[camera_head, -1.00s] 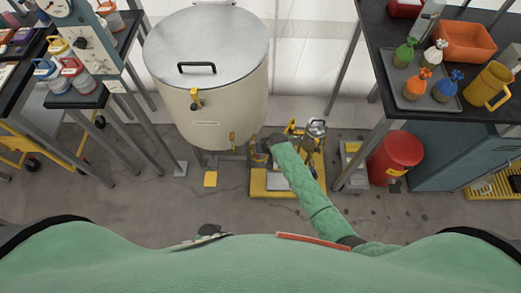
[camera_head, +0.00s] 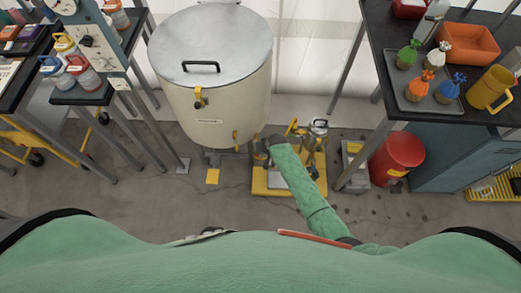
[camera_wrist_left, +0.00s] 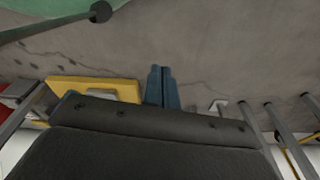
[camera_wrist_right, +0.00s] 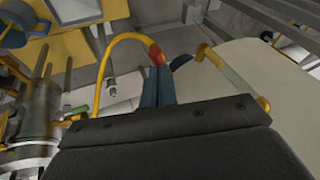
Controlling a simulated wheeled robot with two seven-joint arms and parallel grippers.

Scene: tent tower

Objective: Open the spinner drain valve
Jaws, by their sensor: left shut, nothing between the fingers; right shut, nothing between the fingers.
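The cream tank with a grey lid (camera_head: 212,48), which looks like the spinner, stands left of centre in the head view. A yellow handle (camera_head: 236,137) sits low on its right side. In the right wrist view a yellow bar (camera_wrist_right: 222,62) lies against the cream wall, right of my gripper. My right gripper (camera_wrist_right: 157,66) is shut and empty, its tips close to a red piece (camera_wrist_right: 154,51) at a curved yellow tube's end; I cannot tell whether they touch. My left gripper (camera_wrist_left: 160,68) is shut and empty, over bare floor. Which part is the drain valve is unclear.
A yellow-based machine (camera_head: 270,185) stands beside the tank, partly behind my right arm. A red bin (camera_head: 397,158) and a dark table (camera_head: 390,103) with a tray of bottles are at the right. A rack of jars stands at the left. The front floor is clear.

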